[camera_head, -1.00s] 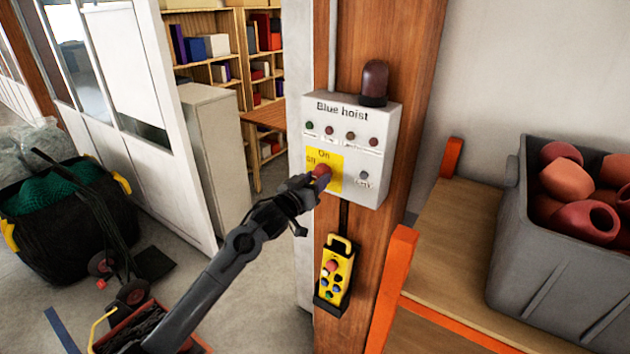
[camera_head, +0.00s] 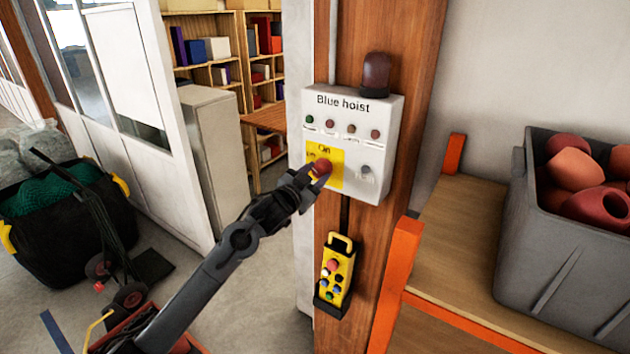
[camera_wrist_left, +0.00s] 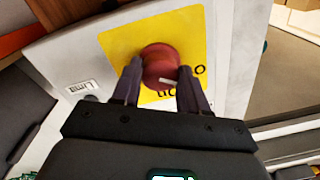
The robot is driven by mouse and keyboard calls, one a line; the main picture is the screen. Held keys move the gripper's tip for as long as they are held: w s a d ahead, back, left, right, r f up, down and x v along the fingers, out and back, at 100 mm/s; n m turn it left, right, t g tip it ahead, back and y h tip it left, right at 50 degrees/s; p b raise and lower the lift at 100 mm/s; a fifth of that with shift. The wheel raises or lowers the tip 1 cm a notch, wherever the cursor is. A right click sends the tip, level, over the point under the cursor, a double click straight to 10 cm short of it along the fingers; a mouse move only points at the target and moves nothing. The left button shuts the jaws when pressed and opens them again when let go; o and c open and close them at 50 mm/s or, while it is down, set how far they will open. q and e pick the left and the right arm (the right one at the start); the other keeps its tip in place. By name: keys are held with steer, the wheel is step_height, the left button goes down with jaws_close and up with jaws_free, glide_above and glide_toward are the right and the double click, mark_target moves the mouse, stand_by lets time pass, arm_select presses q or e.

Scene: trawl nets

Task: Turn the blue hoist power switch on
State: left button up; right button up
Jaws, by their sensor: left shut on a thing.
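The blue hoist control box (camera_head: 375,118) is a pale grey box on a wooden post, labelled "Blue hoist". Its red rotary power switch (camera_head: 321,167) sits on a yellow plate (camera_head: 337,182) marked "On" at the top. In the left wrist view the red knob (camera_wrist_left: 160,63) is between the two dark fingers, with a pale mark on its lower right. My left gripper (camera_head: 315,175) is shut on this knob, and it also shows in the left wrist view (camera_wrist_left: 158,88). Its fingers partly hide the plate's lettering. My right gripper is not in view.
A yellow pendant control (camera_head: 336,277) hangs below the box. An orange-framed shelf (camera_head: 450,235) with a grey bin (camera_head: 510,235) of red floats stands at right. A black bag (camera_head: 60,240) with green net lies at left.

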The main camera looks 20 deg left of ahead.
arm_select(q)
steer(key=m+b, duration=0.2)
steer(key=m, duration=0.3)
steer(key=shift+a+m+b, duration=0.15)
steer(key=shift+m+b, duration=0.2)
steer(key=shift+m, duration=0.05)
steer(key=m+b, duration=0.2)
steer(key=m, duration=0.3)
steer(key=shift+m+h, duration=0.3)
steer(key=shift+m, duration=0.1)
steer(key=shift+r, duration=0.1)
steer(key=o, duration=1.1)
steer(key=shift+c, duration=0.2)
steer(key=shift+s+b, duration=0.1)
steer(key=shift+b, duration=0.2)
steer(key=b+v, duration=0.2)
steer(key=v, duration=0.8)
steer(key=shift+s+b, duration=0.3)
steer(key=shift+b, duration=0.1)
steer(key=shift+a, duration=0.1)
